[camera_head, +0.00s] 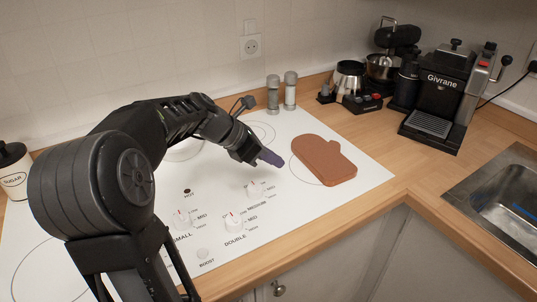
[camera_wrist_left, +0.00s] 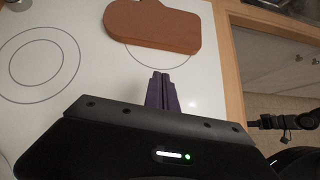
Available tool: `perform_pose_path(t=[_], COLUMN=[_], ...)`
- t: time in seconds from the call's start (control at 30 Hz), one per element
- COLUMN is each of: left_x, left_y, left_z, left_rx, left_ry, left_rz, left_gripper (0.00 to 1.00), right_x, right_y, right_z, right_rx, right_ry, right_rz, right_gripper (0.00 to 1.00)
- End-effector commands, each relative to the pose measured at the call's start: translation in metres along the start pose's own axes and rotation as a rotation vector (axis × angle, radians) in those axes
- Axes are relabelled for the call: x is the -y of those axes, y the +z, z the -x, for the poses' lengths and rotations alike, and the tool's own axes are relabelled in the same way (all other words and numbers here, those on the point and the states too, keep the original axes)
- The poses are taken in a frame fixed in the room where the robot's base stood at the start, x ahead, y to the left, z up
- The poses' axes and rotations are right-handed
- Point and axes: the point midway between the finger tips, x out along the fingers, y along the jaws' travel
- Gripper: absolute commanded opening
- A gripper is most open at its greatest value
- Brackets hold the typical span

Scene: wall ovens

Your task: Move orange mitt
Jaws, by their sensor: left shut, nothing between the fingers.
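The orange mitt (camera_head: 324,161) lies flat on the right side of the white cooktop, partly over a printed burner ring. It also shows at the top of the left wrist view (camera_wrist_left: 152,24). My left gripper (camera_head: 270,158) is shut and empty, a little to the left of the mitt and apart from it, with its purple fingers pointing toward it. In the left wrist view the closed fingers (camera_wrist_left: 161,88) are below the mitt, with bare cooktop between. My right gripper is not seen in the head view. A dark gripper-like part shows at the right edge of the left wrist view.
The white cooktop (camera_head: 215,262) has several knobs along its front. Two shakers (camera_head: 290,91) stand behind it. A black coffee machine (camera_head: 440,92) and a stand mixer (camera_head: 385,67) are at the back right. A sink (camera_head: 502,195) is at the right. Wooden counter between is clear.

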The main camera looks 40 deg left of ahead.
Motion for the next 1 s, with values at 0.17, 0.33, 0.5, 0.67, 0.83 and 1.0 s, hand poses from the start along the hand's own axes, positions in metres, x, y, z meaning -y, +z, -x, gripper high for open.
perform_pose_path(t=[0.17, 0.33, 0.5, 0.67, 0.83, 1.0], left_x=[0.001, 0.001, 0.0, 0.0, 0.0, 0.0], left_y=[-0.001, 0.011, 0.024, 0.028, 0.029, 0.03], left_z=[-0.038, -0.064, -0.078, -0.084, -0.084, -0.084], left_rx=[0.0, 0.001, 0.001, 0.0, 0.0, 0.001], left_ry=[-0.004, -0.003, -0.001, -0.001, 0.0, -0.001], left_rz=[0.001, -0.001, -0.001, 0.0, 0.0, -0.001], left_gripper=[0.0, 0.0, 0.0, 0.0, 0.0, 0.0], right_x=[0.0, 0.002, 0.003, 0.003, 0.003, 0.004], right_y=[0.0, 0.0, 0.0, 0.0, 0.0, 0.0], right_z=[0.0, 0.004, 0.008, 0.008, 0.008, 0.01], right_rx=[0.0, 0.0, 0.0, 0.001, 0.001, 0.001], right_ry=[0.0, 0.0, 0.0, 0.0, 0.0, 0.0], right_rz=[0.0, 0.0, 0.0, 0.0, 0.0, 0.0], right_gripper=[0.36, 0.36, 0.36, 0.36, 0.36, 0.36])
